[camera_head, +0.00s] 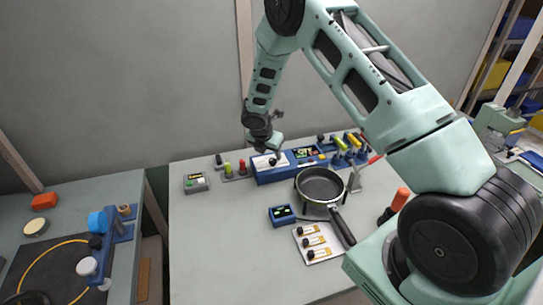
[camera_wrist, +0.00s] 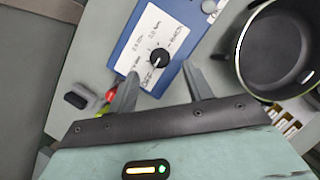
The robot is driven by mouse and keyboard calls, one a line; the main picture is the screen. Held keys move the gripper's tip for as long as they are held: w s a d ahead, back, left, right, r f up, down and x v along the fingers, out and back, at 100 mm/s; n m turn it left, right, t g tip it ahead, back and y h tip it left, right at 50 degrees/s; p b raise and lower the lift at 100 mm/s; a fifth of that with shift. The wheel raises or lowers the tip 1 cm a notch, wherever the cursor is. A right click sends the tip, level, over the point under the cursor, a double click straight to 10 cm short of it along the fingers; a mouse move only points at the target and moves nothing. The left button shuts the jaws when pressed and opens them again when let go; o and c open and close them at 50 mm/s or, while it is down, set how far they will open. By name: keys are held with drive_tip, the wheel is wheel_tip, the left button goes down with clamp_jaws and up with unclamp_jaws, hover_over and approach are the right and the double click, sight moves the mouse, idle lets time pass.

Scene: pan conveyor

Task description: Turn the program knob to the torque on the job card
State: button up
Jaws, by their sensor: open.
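The program knob (camera_wrist: 159,59) is round and black, with a small pale mark near its lower-left edge. It sits on a white dial plate (camera_wrist: 150,42) with handwriting-like labels too small to read surely. The plate is on a blue box (camera_head: 266,177) at the back of the table. My gripper (camera_wrist: 160,70) is open, its two fingers apart on either side of the knob in the wrist view; I cannot tell whether they touch it. In the head view my gripper (camera_head: 272,143) hangs above the plate. I cannot pick out a job card surely.
A black pan (camera_head: 320,186) stands right of the blue box. A small blue display box (camera_head: 282,215) and a white panel (camera_head: 318,243) with yellow labels lie in front. The table's front left is clear.

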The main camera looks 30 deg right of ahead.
sight(272, 160)
drive_tip(key=shift+p+x, duration=0.35)
drive_tip(key=shift+x, duration=1.8)
drive_tip(key=c, duration=1)
drive_tip(key=shift+o, duration=0.2)
